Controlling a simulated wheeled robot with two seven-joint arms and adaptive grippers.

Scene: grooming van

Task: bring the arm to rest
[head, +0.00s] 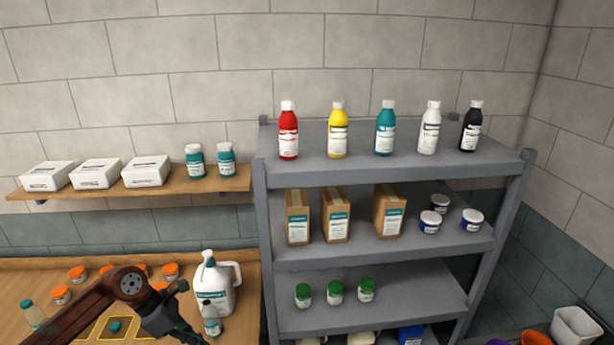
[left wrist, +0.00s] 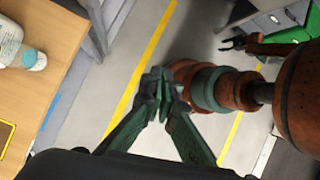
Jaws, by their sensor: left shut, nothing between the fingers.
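My left gripper (head: 192,335) comes in from the lower left in the head view, over the wooden counter (head: 240,322) and in front of the white jug. In the left wrist view my left gripper (left wrist: 160,82) has its fingertips together with nothing between them, above the grey floor. My right gripper (left wrist: 230,44) shows small and dark at the upper right of the left wrist view; its finger opening is too small to tell.
A white jug (head: 216,283) and several orange-lidded jars (head: 77,273) stand on the counter. A grey shelf unit (head: 400,265) with bottles, boxes and jars stands to the right. A wall shelf (head: 130,196) holds white boxes. Floor (left wrist: 150,30) shows beside the counter.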

